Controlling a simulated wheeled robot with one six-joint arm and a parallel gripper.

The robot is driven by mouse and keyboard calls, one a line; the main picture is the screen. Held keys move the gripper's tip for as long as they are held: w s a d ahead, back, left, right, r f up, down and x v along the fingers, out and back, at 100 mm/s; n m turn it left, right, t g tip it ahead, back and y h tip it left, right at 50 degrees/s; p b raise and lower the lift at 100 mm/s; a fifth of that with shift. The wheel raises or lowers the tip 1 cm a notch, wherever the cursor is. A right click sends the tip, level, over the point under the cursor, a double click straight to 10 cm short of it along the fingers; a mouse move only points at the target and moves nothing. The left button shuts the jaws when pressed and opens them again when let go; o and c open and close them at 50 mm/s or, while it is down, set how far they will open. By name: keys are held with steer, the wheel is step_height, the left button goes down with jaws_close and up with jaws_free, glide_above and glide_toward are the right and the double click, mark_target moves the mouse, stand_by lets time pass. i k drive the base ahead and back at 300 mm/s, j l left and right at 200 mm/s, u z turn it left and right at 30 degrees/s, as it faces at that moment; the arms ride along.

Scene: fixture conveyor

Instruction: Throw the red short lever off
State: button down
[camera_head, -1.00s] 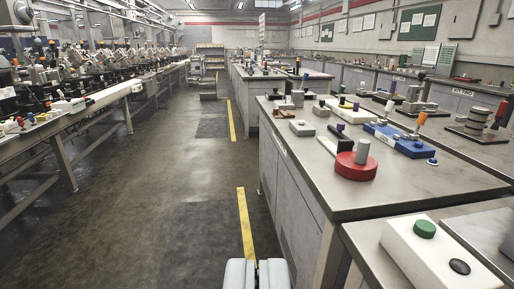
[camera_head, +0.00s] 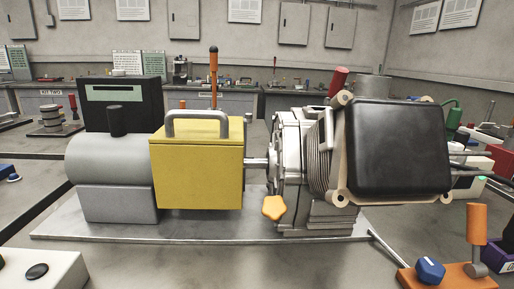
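A short red handle (camera_head: 338,80) sticks up, tilted to the right, at the top of the grey finned machine (camera_head: 315,165), just behind its black cover (camera_head: 398,150). It looks like the red short lever; its base is hidden behind the machine. Another red handle (camera_head: 73,103) stands on a far bench at the left, beside a stack of grey discs (camera_head: 50,120). My gripper is not in view.
The machine stands on a grey plate (camera_head: 200,232) with a yellow box (camera_head: 198,172) and a grey motor (camera_head: 110,165). An orange-handled lever (camera_head: 477,228) and blue knob (camera_head: 430,268) sit at front right. A white button box (camera_head: 50,272) is front left.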

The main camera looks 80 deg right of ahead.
mark_target(341, 75)
steer(key=k+z, duration=0.15)
steer(key=z, duration=0.3)
steer(key=k+l+z, duration=0.15)
steer(key=z, duration=0.35)
steer(key=k+l+z, duration=0.1)
steer(key=z, duration=0.35)
steer(key=l+z, duration=0.1)
steer(key=z, duration=0.4)
steer(key=j+z, duration=0.4)
steer(key=i+j+z, duration=0.1)
steer(key=z, duration=0.3)
steer(key=j+z, duration=0.4)
steer(key=k+l, duration=0.05)
